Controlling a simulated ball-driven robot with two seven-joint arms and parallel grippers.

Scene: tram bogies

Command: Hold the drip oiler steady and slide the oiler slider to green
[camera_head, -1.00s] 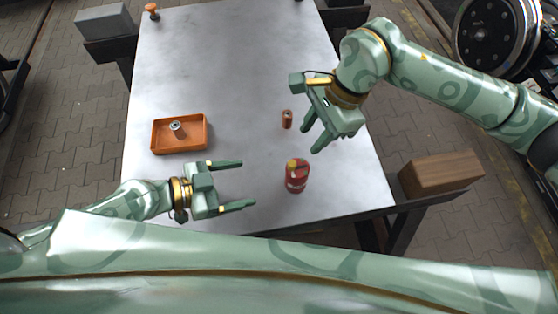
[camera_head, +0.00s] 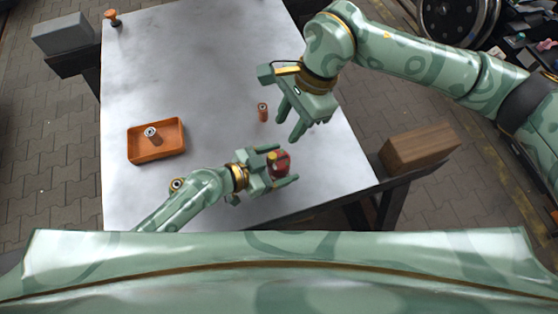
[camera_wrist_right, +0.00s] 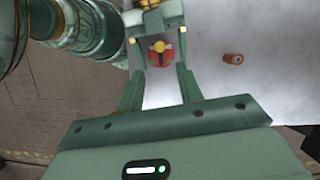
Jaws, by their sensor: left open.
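The drip oiler (camera_head: 281,165) is a small red can with a yellow piece (camera_head: 272,155) on top, standing on the table. My left gripper (camera_head: 288,163) is open, with one finger on each side of the oiler; I cannot tell whether they touch it. The oiler (camera_wrist_right: 161,59) also shows in the right wrist view, seen from above between my right fingers, with the yellow piece over it. My right gripper (camera_head: 288,130) is open and empty, above the table and behind the oiler. The slider's colour marks are too small to make out.
An orange tray (camera_head: 171,148) holding a small metal-topped cylinder (camera_head: 152,134) lies at the left. An orange knobbed object (camera_head: 112,17) sits at the far left corner. A wooden block (camera_head: 418,149) is off the table's right edge.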

